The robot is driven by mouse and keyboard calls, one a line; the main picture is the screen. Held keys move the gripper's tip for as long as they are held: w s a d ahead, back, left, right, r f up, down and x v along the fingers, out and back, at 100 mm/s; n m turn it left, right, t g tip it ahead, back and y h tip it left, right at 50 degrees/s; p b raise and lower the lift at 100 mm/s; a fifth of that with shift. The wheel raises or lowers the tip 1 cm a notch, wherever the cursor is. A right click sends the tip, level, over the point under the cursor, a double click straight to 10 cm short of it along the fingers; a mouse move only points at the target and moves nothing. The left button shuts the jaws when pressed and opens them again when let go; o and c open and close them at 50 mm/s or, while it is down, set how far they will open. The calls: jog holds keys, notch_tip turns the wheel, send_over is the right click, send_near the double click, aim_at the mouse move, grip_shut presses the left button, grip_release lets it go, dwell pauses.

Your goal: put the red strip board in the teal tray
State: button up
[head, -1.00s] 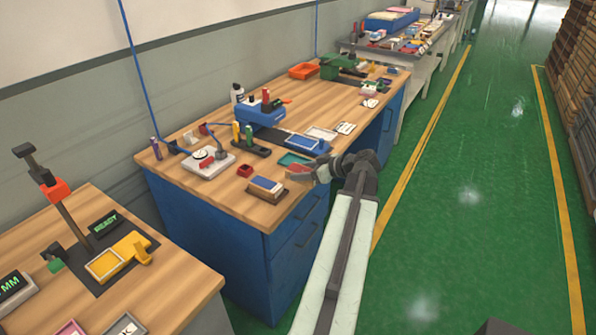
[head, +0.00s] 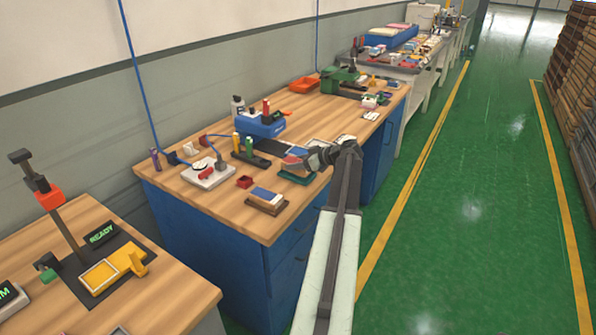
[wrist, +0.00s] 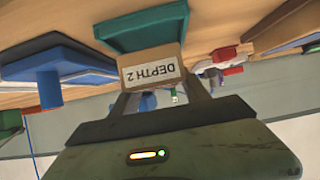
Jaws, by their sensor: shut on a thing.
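My gripper (head: 308,157) is over the near bench, shut on the red strip board (head: 293,163). In the head view the board looks dull red and sits at the fingertips, just above or over the teal tray (head: 296,179). In the wrist view the board (wrist: 152,66) shows a brownish end with an upside-down "DEPTH 2" label between the grey fingers. The teal tray (wrist: 150,30) lies just beyond it. I cannot tell whether the board touches the tray. The board and my gripper hide part of the tray.
A stack with a blue top (head: 266,198) and a small red box (head: 244,181) lie near the tray on the wooden bench (head: 220,222). A blue device (head: 260,124) and upright bottles stand behind. The green aisle floor (head: 440,230) is clear.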

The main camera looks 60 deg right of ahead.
notch_tip(320, 180, down, 2)
jog(key=shift+f+b, duration=0.2)
jog(key=shift+b, duration=0.3)
jog(key=shift+r, duration=0.2)
jog(key=shift+f, duration=0.15)
jog(key=o, duration=1.5)
jog(key=shift+c, duration=0.2)
jog(key=shift+s+r+p, duration=0.25)
jog(key=shift+r+p, duration=0.15)
jog(key=shift+p, duration=0.15)
jog(key=p+v, duration=0.5)
jog(key=v, duration=0.5)
jog(key=shift+s+r, duration=0.2)
jog(key=shift+s, duration=0.5)
